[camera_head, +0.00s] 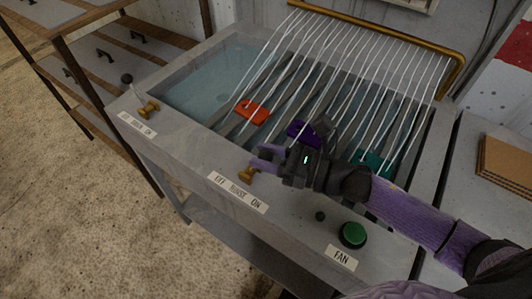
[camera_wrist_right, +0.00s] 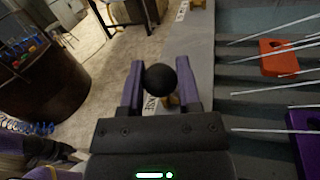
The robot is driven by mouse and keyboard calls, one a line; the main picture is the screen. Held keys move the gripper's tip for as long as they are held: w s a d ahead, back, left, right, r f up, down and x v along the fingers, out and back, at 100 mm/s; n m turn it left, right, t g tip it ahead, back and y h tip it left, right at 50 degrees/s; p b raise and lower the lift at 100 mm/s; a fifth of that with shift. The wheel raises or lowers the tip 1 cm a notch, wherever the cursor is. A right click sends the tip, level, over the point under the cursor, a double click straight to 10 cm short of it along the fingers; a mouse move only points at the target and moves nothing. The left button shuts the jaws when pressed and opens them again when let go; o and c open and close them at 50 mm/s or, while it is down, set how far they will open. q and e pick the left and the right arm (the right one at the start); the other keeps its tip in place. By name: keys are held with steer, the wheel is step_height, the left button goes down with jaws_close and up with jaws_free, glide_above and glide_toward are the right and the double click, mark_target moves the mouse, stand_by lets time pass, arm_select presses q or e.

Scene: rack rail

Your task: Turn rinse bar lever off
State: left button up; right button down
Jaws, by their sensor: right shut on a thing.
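The rinse bar (camera_head: 385,30) is a brass pipe across the back of the sink, with many white water streams running from it. Its lever has a brass base (camera_head: 246,174) on the front ledge, above a label (camera_head: 237,192) reading OFF, a blurred word and ON. My right gripper (camera_head: 262,157) is at this lever. In the wrist view its two purple fingers are on either side of the lever's black ball knob (camera_wrist_right: 160,80), shut on it. The gripper hides most of the lever in the head view. My left gripper is not in view.
A second lever with a black knob (camera_head: 127,78) and brass base (camera_head: 148,109) stands at the left corner. A green FAN button (camera_head: 352,235) is at right. Orange (camera_head: 251,112), purple (camera_head: 303,131) and teal (camera_head: 375,162) pieces lie under the streams.

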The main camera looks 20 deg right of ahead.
steer(key=shift+r, duration=0.1)
steer(key=shift+r+p, duration=0.1)
steer(key=shift+p, duration=0.3)
steer(key=w+a+r+g+h+p, duration=0.1)
steer(key=p, duration=0.3)
steer(key=w+r+h+p, duration=0.1)
steer(key=p, duration=0.3)
steer(key=shift+w+a+m+g+h, duration=0.1)
steer(key=shift+a+m+g+h, duration=0.2)
steer(key=shift+a+g, duration=0.1)
steer(key=shift+m+g+h, duration=0.3)
steer(key=shift+g+h, duration=0.5)
steer(key=shift+g, duration=0.1)
steer(key=w+a+f+p, duration=0.1)
steer(key=w, duration=0.1)
steer(key=w+a+f+p, duration=0.1)
steer(key=w+a, duration=0.1)
steer(key=shift+f+p, duration=0.15)
steer(key=shift+p, duration=0.2)
steer(key=shift+w+a, duration=0.1)
steer(key=shift+c, duration=1.6)
jaws_free()
